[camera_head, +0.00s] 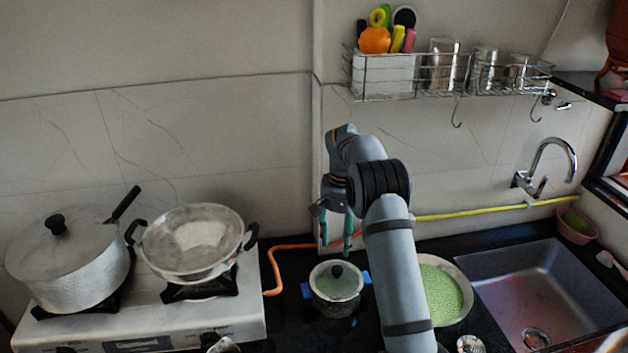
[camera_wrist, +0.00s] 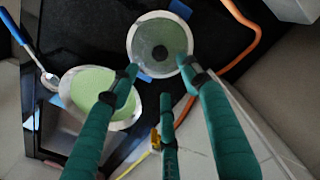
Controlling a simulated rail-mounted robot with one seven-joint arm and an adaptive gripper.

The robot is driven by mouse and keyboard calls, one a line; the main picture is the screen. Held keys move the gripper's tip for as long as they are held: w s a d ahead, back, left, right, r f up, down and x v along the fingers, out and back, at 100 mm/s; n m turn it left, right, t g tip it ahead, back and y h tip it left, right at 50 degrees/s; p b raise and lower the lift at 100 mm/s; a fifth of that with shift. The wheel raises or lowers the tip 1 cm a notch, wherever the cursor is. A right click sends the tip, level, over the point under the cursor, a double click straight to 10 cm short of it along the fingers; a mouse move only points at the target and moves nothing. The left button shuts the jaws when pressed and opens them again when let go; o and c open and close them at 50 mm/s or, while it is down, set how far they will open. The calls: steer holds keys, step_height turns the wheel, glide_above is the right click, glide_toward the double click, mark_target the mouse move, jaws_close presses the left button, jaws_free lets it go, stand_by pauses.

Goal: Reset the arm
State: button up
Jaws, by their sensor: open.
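My gripper (camera_head: 335,250) hangs with its green fingers pointing down, above and near a small lidded pot (camera_head: 336,290) on the dark counter. The fingers are spread apart with nothing between them. In the wrist view my gripper (camera_wrist: 160,80) shows three separated green fingers. The small pot's glass lid (camera_wrist: 160,32) with a dark knob shows beyond the fingertips, apart from them as far as I can tell. My arm is bent and rises from the bottom of the head view, partly hiding a bowl of green grains (camera_head: 442,292).
A stove (camera_head: 180,325) at left carries a large lidded pot (camera_head: 68,262) and a steel wok (camera_head: 195,243). An orange hose (camera_head: 272,270) runs behind the small pot. A wire rack (camera_head: 400,85) hangs above. A sink (camera_head: 540,295) and tap (camera_head: 552,160) are at right.

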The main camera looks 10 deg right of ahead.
mark_target(337, 269)
step_height(337, 269, down, 12)
steer(key=shift+r, duration=0.1)
steer(key=shift+p, duration=0.3)
steer(key=shift+r, duration=0.1)
stand_by(0.4)
